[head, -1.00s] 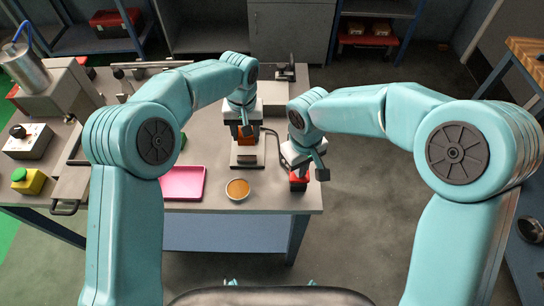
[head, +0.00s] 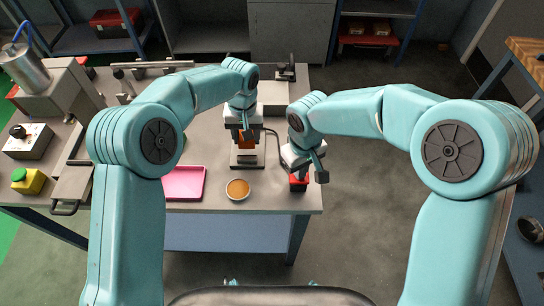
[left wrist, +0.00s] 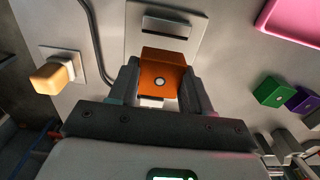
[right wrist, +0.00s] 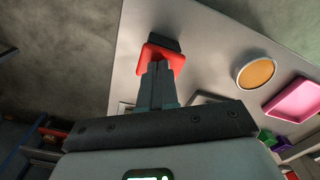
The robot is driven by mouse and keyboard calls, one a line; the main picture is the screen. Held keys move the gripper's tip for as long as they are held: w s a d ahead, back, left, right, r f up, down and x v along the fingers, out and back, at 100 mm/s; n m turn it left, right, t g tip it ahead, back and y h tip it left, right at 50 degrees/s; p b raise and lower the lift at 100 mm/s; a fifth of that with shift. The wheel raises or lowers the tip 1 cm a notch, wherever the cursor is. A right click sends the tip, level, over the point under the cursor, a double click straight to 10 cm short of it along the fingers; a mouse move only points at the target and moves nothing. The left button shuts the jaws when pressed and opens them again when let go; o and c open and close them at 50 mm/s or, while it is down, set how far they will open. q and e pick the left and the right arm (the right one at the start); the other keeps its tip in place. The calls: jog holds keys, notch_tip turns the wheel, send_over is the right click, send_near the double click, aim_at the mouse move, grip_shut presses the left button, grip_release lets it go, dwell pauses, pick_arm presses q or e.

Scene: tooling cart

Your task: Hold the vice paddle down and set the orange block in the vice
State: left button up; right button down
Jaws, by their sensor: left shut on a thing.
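The orange block (head: 246,141) is between the fingers of my left gripper (head: 245,143), which is shut on it. The left wrist view also shows the block (left wrist: 162,68) between both fingers (left wrist: 160,88). The block is over the vice (head: 246,162), a low metal fixture partly hidden by the gripper; whether they touch, I cannot tell. The red vice paddle (head: 299,185) is at the table's front right corner. My right gripper (right wrist: 155,78) has its fingers together, with the tips at the red paddle (right wrist: 172,57), seemingly resting on it.
Green (left wrist: 269,90) and purple (left wrist: 302,99) blocks show in the left wrist view. A yellow box with a green button (head: 27,181) is at far left.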

pick_arm(q)
jog(key=shift+f, duration=0.15)
pick_arm(e)
jog(key=shift+s+f, duration=0.15)
pick_arm(q)
jog(key=shift+f, duration=1.3)
jog(key=o, duration=1.1)
jog(key=shift+r, duration=0.1)
jog(key=shift+r, duration=4.45)
